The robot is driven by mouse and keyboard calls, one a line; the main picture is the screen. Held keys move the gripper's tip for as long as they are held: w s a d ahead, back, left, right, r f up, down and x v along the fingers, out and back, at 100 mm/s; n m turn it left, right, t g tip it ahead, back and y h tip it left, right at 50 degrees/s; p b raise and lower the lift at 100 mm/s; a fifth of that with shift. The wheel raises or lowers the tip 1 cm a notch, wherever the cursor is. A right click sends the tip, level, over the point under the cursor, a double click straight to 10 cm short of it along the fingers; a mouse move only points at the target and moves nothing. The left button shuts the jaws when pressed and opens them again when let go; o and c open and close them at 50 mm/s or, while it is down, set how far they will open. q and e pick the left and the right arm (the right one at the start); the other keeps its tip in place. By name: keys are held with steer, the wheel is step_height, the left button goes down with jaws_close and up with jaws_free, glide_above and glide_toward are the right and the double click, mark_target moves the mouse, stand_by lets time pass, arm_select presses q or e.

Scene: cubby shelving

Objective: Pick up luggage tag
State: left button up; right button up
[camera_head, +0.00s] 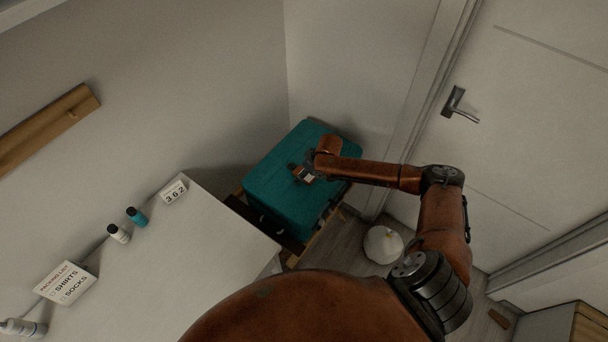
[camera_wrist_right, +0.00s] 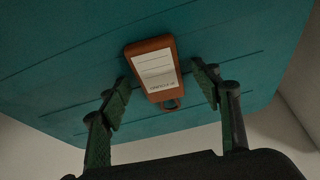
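The luggage tag (camera_wrist_right: 153,70) is a brown tag with a white, lined label and a small loop at one end. It lies against the teal suitcase (camera_wrist_right: 70,75). In the wrist view my right gripper (camera_wrist_right: 164,92) is open, with one finger on each side of the tag and a gap to each edge. In the head view the suitcase (camera_head: 276,203) stands in the corner, and my right arm reaches over it. The tag shows small there (camera_head: 309,178), partly covered by the gripper (camera_head: 303,173). My left gripper is not in view.
A white table (camera_head: 190,265) at left holds small bottles (camera_head: 137,217), a number block (camera_head: 173,192) and a packing list card (camera_head: 66,283). A door (camera_head: 530,120) is at right. A round white object (camera_head: 383,244) sits on the floor.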

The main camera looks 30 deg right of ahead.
steer(key=shift+s+f, duration=0.15)
steer(key=c, duration=1)
steer(key=shift+d, duration=0.1)
steer(key=shift+b, duration=0.3)
steer(key=shift+r, duration=0.4)
step_height(320, 180, up, 3)
steer(key=shift+r+p, duration=0.2)
steer(key=shift+p, duration=0.1)
steer(key=s+r, duration=0.3)
steer(key=s, duration=0.1)
steer(key=s+a+r+p, duration=0.1)
steer(key=s+r, duration=0.2)
steer(key=s, duration=0.2)
steer(key=s+a+r+p, duration=0.1)
steer(key=s+r, duration=0.2)
steer(key=s, duration=0.1)
steer(key=shift+s+r, duration=0.3)
